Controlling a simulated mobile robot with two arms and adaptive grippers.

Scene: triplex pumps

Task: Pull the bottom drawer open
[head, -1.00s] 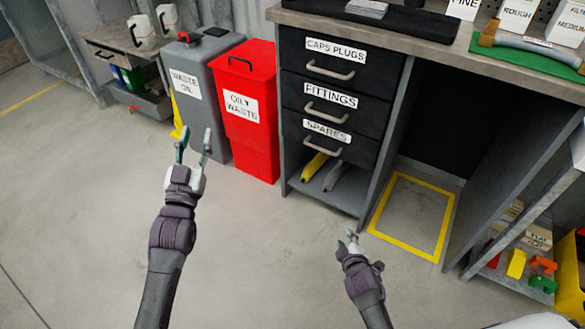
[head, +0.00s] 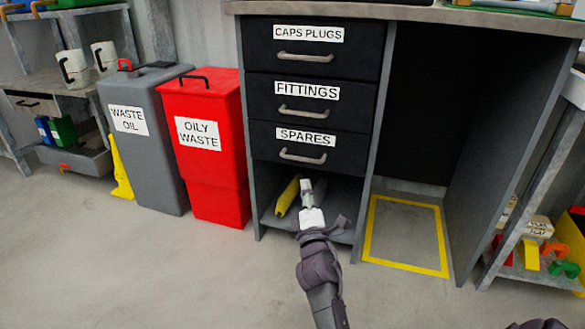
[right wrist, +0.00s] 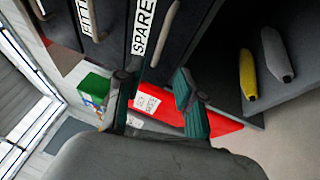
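The bottom drawer (head: 345,147) has a dark front, a SPARES label and a grey bar handle (head: 303,157). It looks shut, flush with the FITTINGS and CAPS PLUGS drawers above it. My right gripper (head: 306,188) is just below the handle in the head view, in front of the open shelf, and does not touch the handle. In the right wrist view its two green-tipped fingers (right wrist: 160,90) are spread with nothing between them. The SPARES label (right wrist: 143,27) and the handle (right wrist: 166,32) show beyond the fingertips there. My left gripper is out of view.
Left of the cabinet stand a red OILY WASTE bin (head: 205,155) and a grey WASTE OIL bin (head: 150,165). A yellow item (head: 287,196) and a grey one lie on the shelf under the drawers. The floor in front is clear.

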